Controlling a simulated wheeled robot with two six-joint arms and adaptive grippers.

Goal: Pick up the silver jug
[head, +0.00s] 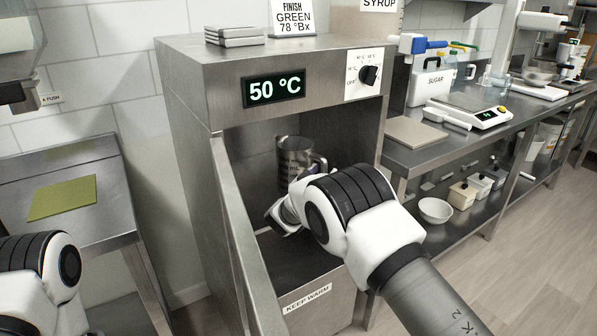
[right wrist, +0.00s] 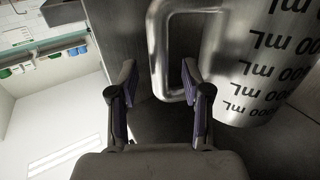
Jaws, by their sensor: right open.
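The silver jug (head: 295,158) stands upright inside the open warming cabinet (head: 185,95), its handle on the right side. My right gripper (head: 282,216) reaches into the cabinet at the jug's lower front, partly hidden by my own wrist. In the right wrist view the jug (right wrist: 262,60), with black volume marks, fills the right side. Its handle (right wrist: 158,45) shows ahead of my right gripper (right wrist: 158,78), whose fingers are apart. The handle's lower part lies between the fingertips in the picture; I cannot tell whether they touch. My left gripper is out of the head view.
The cabinet door (head: 238,230) stands open at the left of the opening. The display reads 50 °C. A stack of metal plates (head: 235,36) lies on top. A steel side table with a green mat (head: 62,198) is at left; a long counter with a scale (head: 470,115) is at right.

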